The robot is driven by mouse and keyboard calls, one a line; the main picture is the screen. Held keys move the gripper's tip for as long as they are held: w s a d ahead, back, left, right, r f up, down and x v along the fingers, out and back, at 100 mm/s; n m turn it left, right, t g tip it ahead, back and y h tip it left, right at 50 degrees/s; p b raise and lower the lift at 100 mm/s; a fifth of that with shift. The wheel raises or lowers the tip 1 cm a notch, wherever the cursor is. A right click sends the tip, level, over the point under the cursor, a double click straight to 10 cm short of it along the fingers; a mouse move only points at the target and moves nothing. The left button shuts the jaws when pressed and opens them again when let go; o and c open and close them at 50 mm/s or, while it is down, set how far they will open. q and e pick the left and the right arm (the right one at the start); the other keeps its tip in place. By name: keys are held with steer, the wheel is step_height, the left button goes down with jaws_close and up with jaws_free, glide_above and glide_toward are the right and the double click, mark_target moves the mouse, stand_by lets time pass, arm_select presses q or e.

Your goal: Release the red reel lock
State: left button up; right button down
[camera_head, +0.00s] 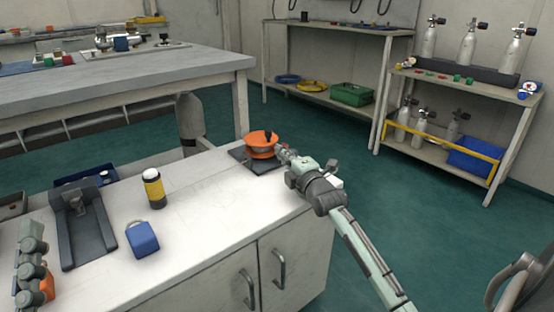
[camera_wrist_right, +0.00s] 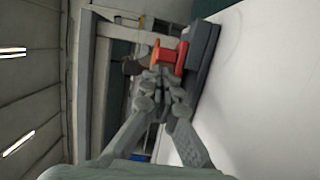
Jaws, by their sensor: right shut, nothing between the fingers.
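An orange reel (camera_head: 261,138) with a black knob on top sits on a dark base plate (camera_head: 243,155) at the far right corner of the white counter. A small red part (camera_head: 284,146) shows at the reel's right side, close to my right gripper (camera_head: 286,154). I cannot tell whether they touch. The wrist view shows the reel's orange rim (camera_wrist_right: 155,51), a red part (camera_wrist_right: 181,57) and the dark base (camera_wrist_right: 203,48) just beyond my right gripper (camera_wrist_right: 161,77). That gripper is shut and empty, and its fingers partly cover the reel.
On the counter (camera_head: 205,215) stand a yellow-and-black canister (camera_head: 154,188), a blue padlock-shaped block (camera_head: 142,239), a dark stand (camera_head: 83,232) and a grey valve assembly (camera_head: 32,265). A grey post (camera_head: 190,122) rises behind the counter. The counter's middle is clear.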

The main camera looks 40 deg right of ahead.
mark_target(287, 147)
steer(key=shift+d, duration=0.1)
steer(key=shift+w+d, duration=0.1)
steer(key=shift+d, duration=0.8)
arm_select(q)
steer(key=shift+w+d+f, duration=0.1)
steer(key=shift+w+f, duration=0.05)
steer(key=shift+f, duration=0.05)
arm_select(e)
steer(key=shift+d, duration=0.5)
